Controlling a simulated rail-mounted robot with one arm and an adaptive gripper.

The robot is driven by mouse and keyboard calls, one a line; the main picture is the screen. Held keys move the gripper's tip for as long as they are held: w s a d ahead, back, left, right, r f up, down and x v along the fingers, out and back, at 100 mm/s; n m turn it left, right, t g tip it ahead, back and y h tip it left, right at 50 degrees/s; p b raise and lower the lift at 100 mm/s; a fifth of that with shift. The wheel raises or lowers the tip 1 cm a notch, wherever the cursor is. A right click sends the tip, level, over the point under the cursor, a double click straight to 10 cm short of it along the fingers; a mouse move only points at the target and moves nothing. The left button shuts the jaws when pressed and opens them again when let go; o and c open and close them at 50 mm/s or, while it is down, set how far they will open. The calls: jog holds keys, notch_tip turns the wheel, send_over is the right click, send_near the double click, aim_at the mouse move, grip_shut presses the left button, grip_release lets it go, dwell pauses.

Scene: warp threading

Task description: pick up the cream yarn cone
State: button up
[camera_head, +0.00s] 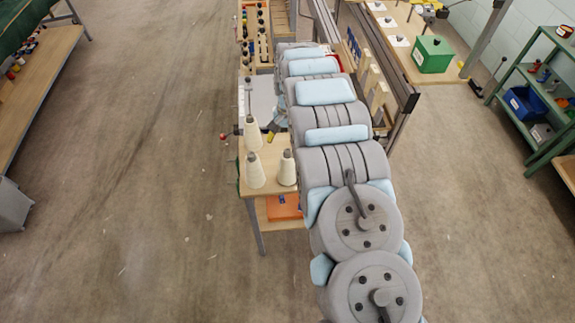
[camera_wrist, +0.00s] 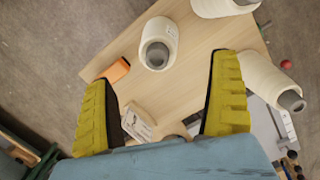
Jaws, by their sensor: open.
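Three cream yarn cones stand upright on a small wooden table (camera_head: 243,180) in the head view: a back one (camera_head: 252,134), a front left one (camera_head: 255,171) and a front right one (camera_head: 287,169). In the wrist view, one cone (camera_wrist: 158,43) shows from above between and just beyond my fingertips. Another cone (camera_wrist: 268,79) lies to the right of my right finger, and a third (camera_wrist: 225,6) is cut by the top edge. My gripper (camera_wrist: 166,72) has yellow fingers spread wide, with nothing between them. My arm hides it in the head view.
A small orange object (camera_wrist: 116,70) and a pale labelled block (camera_wrist: 138,122) are near the fingers in the wrist view. An orange box (camera_head: 284,208) sits below the tabletop. A rack of coloured spools (camera_head: 253,30) stands behind.

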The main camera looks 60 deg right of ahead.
aim_at(287, 150)
jog(key=shift+a+f+p, duration=0.2)
jog(key=shift+f, duration=1.15)
jog(key=shift+a+f+p, duration=0.2)
jog(key=shift+f, duration=1.1)
jog(key=shift+f, duration=0.15)
jog(key=shift+s+a+f+p, duration=0.1)
jog(key=shift+f+p, duration=0.1)
jog(key=shift+f, duration=0.55)
jog(key=shift+s+a+f+p, duration=0.1)
jog(key=shift+f+p, duration=0.1)
jog(key=shift+f, duration=0.5)
jog(key=shift+a+f+b, duration=0.15)
jog(key=shift+f+b, duration=0.15)
jog(key=shift+f, duration=0.7)
jog(key=c, duration=1.4)
